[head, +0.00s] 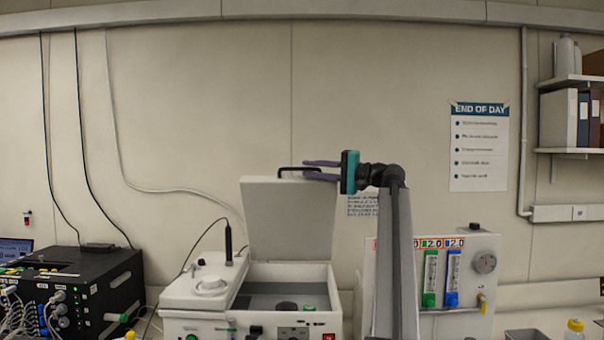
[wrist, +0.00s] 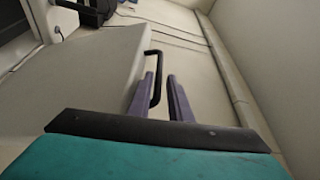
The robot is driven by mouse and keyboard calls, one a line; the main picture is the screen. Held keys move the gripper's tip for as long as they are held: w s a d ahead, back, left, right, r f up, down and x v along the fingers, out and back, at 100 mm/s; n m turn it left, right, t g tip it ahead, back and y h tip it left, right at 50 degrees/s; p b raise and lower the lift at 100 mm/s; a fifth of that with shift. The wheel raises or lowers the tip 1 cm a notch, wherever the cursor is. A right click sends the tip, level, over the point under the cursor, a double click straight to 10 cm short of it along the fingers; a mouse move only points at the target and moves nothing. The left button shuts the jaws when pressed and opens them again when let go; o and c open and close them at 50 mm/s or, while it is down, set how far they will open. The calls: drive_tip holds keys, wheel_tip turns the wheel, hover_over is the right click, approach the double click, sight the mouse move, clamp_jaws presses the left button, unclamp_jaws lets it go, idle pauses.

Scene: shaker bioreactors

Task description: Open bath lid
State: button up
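The bath lid (head: 288,222) is a pale panel standing raised, close to upright, at the back of the white water bath (head: 300,272). Its black handle (head: 298,168) is on the top edge. My gripper (head: 306,169) is level with the handle, coming from the right, with its purple fingers apart. In the wrist view the lid (wrist: 95,70) fills the left, and the black handle (wrist: 157,75) passes close by the left finger, with an open gap to the right finger. My gripper (wrist: 163,82) does not look clamped on it. Whether a finger touches the handle, I cannot tell.
Inside the open bath, several caps show near the front (head: 287,305). A black control box (head: 75,285) with cables stands at the left. A panel with flow meters (head: 440,275) stands right of my arm. The wall behind is mostly bare.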

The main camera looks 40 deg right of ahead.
drive_tip(key=b+v, duration=0.1)
drive_tip(key=v, duration=0.7)
drive_tip(key=shift+s+r, duration=0.1)
idle(0.4)
